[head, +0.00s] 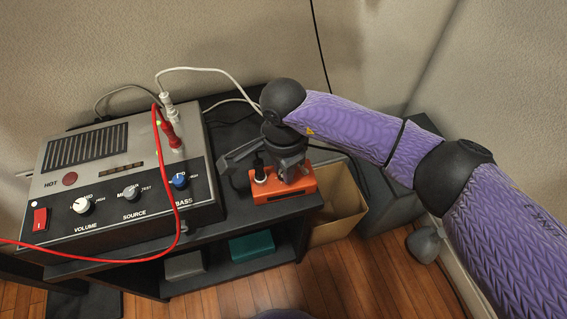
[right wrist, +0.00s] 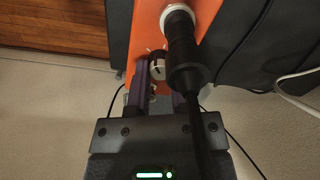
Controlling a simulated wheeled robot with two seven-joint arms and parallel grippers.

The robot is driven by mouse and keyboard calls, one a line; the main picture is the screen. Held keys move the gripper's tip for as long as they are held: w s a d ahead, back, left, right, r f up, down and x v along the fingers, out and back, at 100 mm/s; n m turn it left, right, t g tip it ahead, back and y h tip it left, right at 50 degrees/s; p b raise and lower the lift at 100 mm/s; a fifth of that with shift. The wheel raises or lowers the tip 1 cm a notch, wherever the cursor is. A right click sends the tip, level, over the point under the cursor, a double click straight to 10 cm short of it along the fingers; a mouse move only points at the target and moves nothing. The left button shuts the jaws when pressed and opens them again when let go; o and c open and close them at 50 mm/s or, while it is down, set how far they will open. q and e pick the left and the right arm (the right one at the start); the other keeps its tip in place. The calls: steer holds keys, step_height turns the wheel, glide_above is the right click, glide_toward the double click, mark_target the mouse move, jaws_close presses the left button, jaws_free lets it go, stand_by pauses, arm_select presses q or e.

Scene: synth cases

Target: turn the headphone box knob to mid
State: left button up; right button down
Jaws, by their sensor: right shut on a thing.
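The orange headphone box (head: 306,184) sits at the right end of the dark shelf top. Its orange face (right wrist: 147,22) fills the upper middle of the right wrist view. My right gripper (head: 289,166) reaches down onto the box from above. A black plug (right wrist: 185,50) stands in a pale socket beside the knob and partly covers the right finger. In the head view the gripper hides the knob. My left gripper is not in view.
A large grey amplifier (head: 120,165) with several knobs, a red switch (head: 40,219) and red and white cables stands left of the box. A cardboard box (head: 340,222) is on the floor at right. A teal box (head: 251,246) lies on the lower shelf.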

steer(key=m+p, duration=0.1)
steer(key=m, duration=0.1)
steer(key=shift+r+m, duration=0.15)
steer(key=shift+m, duration=1.05)
steer(key=shift+m+p, duration=0.55)
steer(key=shift+m, duration=0.35)
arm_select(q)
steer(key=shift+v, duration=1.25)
arm_select(e)
steer(key=shift+m, duration=0.5)
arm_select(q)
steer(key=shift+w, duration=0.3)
arm_select(e)
steer(key=shift+c, duration=2.4)
jaws_free()
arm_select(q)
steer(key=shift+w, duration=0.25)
